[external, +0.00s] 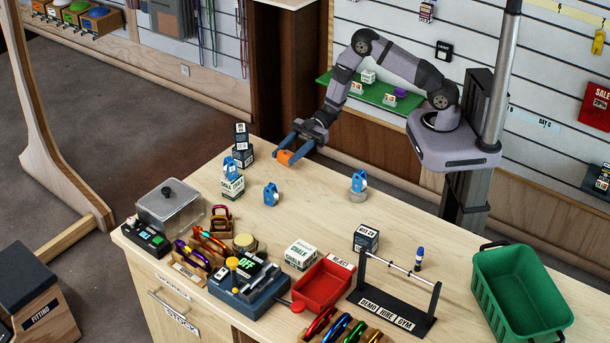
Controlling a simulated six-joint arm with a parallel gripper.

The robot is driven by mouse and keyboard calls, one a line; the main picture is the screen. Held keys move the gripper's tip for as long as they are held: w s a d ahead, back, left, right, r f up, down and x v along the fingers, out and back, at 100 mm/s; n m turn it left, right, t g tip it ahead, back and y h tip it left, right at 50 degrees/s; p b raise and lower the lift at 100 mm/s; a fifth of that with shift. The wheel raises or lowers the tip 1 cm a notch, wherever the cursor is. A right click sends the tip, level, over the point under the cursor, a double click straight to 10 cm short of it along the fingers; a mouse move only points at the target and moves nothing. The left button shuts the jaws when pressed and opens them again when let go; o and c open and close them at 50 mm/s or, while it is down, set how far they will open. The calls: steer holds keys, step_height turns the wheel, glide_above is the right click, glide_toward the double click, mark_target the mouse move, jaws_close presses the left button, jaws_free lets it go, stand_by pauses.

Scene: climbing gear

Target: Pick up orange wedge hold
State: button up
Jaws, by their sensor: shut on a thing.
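The orange wedge hold (284,158) is between the fingertips of my gripper (288,155), near the back edge of the wooden counter (312,222). My gripper has blue fingers and is shut on the hold. I cannot tell whether the hold touches the counter or is slightly above it. Part of the hold is hidden by the fingers.
A blue item (270,194) stands in front of the hold. Another blue item (359,182) sits on a round grey base to the right. A red tray (324,285) and green basket (521,295) are toward the front.

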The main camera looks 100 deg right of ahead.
steer(key=shift+r+b, duration=0.65)
steer(key=shift+r, duration=2.4)
steer(key=shift+a, duration=0.1)
